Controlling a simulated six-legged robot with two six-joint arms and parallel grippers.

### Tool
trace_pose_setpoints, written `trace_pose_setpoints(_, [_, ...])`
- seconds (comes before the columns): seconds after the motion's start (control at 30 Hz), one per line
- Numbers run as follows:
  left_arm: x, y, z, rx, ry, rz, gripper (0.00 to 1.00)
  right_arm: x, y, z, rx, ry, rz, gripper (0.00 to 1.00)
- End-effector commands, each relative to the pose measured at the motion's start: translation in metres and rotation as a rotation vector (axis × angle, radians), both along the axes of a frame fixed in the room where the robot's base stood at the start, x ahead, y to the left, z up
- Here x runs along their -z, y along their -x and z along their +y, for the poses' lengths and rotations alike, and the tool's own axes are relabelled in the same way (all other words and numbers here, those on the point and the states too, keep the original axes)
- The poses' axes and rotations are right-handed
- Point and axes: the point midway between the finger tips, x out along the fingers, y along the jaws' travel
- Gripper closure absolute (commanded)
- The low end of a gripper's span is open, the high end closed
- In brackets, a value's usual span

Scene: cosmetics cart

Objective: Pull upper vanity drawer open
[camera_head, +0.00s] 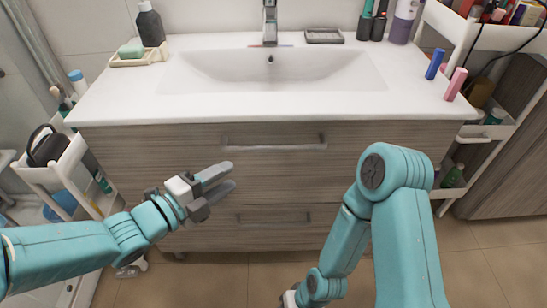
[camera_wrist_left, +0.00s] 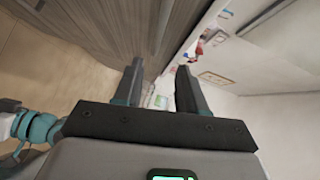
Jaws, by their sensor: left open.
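The vanity has two wood-grain drawers under a white sink top. The upper drawer (camera_head: 190,150) looks shut, with a grey bar handle (camera_head: 273,147) near its top edge. The lower drawer (camera_head: 275,232) also looks shut, with its own handle (camera_head: 275,217). My left gripper (camera_head: 222,178) is open and empty in front of the upper drawer, left of and below its handle, apart from it. In the left wrist view the gripper (camera_wrist_left: 158,80) shows its two fingers spread, with wood-grain panelling beyond. My right arm bends down at the right; its gripper is at the bottom edge, mostly cut off.
A white cart (camera_head: 40,172) with bottles stands left of the vanity. Another white cart (camera_head: 490,35) with cosmetics stands on the right. A blue tube (camera_head: 435,64) and a pink tube (camera_head: 455,84) stand on the counter's right end. Tiled floor (camera_head: 200,280) lies open below.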

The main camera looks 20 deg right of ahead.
Motion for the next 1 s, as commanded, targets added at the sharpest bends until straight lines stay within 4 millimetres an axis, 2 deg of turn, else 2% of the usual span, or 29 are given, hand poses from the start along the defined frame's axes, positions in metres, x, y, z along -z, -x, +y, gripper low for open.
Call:
trace_pose_setpoints(0.17, [0.004, -0.006, -0.018, 0.009, 0.001, 0.0, 0.6, 0.003, 0.0, 0.0, 0.0, 0.0, 0.0, 0.57])
trace_pose_setpoints(0.7, [0.021, -0.062, -0.12, 0.002, 0.0, 0.001, 0.6, 0.004, 0.0, 0.0, 0.0, 0.0, 0.0, 0.57])
trace_pose_setpoints(0.83, [0.023, -0.07, -0.134, 0.002, 0.001, 0.001, 0.6, 0.003, 0.0, 0.0, 0.0, 0.0, 0.0, 0.57])
trace_pose_setpoints(1.0, [0.024, -0.074, -0.141, 0.0, 0.001, 0.002, 0.6, 0.003, 0.0, 0.0, 0.0, 0.0, 0.0, 0.57])
